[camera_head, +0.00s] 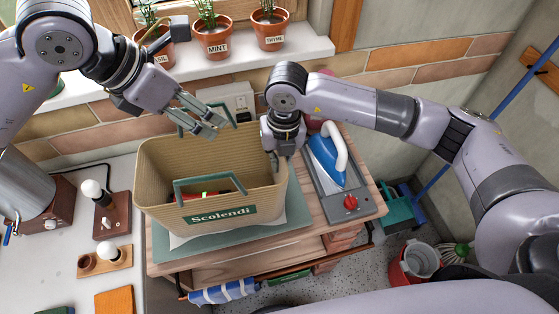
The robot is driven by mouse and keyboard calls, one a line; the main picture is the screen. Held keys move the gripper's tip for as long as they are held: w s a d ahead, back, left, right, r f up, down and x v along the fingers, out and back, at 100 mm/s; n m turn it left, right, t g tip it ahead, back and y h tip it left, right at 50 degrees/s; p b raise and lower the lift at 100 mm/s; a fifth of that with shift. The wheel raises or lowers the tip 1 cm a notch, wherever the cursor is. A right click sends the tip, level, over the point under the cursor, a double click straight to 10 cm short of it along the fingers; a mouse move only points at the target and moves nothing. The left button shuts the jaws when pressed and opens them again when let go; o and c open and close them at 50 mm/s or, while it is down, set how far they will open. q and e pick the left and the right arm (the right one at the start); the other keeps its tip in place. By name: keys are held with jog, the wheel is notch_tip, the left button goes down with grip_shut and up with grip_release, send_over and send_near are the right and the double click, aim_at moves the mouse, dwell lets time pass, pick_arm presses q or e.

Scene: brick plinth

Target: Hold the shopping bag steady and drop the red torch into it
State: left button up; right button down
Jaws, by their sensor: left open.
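The shopping bag (255,203) is tan with green handles and a "Scolendi" label. It stands upright and open on a green mat. Something red and dark, which looks like the red torch (211,194), lies inside it, partly hidden by the front wall and handle. My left gripper (208,124) is open and empty above the bag's back rim, near the rear handle. My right gripper (281,153) points down at the bag's right rim and appears shut on it; its fingertips are partly hidden.
A blue iron (326,160) on a grey board with a red knob (351,203) stands right of the bag. Potted herbs (212,38) line the sill behind. Light bulbs on wooden bases (112,215) stand at left. A red bucket (413,262) is on the floor.

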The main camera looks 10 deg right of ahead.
pick_arm(q)
jog(key=shift+r, duration=0.1)
jog(key=v, duration=1.1)
jog(key=shift+a+r, duration=0.25)
jog(key=shift+r, duration=0.05)
jog(key=shift+s, duration=0.1)
dwell(0.4)
pick_arm(e)
jog(key=c, duration=1.7)
grip_release()
jog(key=r, duration=1.2)
jog(key=shift+d, duration=0.35)
